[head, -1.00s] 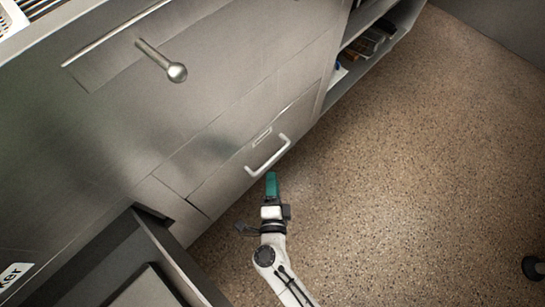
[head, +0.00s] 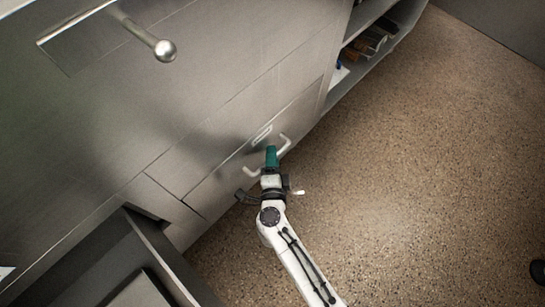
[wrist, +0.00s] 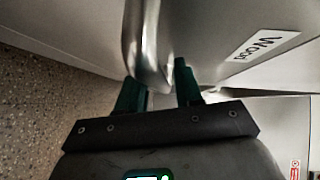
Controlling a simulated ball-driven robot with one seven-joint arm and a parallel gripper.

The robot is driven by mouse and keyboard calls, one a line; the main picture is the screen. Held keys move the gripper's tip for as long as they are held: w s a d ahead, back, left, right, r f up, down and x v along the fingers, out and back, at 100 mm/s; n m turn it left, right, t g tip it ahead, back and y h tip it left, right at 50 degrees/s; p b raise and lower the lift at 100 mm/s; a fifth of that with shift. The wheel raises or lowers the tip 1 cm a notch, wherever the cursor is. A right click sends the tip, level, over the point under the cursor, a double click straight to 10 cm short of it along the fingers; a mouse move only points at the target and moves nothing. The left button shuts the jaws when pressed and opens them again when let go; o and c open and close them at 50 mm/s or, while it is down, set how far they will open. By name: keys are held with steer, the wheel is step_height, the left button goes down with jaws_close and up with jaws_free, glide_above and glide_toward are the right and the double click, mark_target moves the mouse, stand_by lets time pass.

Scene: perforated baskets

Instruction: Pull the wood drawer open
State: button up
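The wood drawer (head: 225,185) is a shut grey metal front low in the cabinet, seen in the head view. Its "Wood" label (wrist: 264,45) shows in the wrist view. The drawer's pale bar handle (head: 286,146) also shows in the wrist view (wrist: 150,40). My gripper (head: 271,156) is at the middle of the handle and hides part of it. In the wrist view its two teal fingers (wrist: 158,75) stand apart, with the handle between them. A gap shows on the right finger's side. Contact with the left finger is unclear.
A larger metal front with a round-ended knob (head: 165,50) is above left. Open shelves (head: 372,45) holding dark items stand at upper right. A dark open box-like unit (head: 130,245) is at lower left.

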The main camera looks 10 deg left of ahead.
jaws_close()
steer(key=shift+s, duration=0.1)
stand_by(0.3)
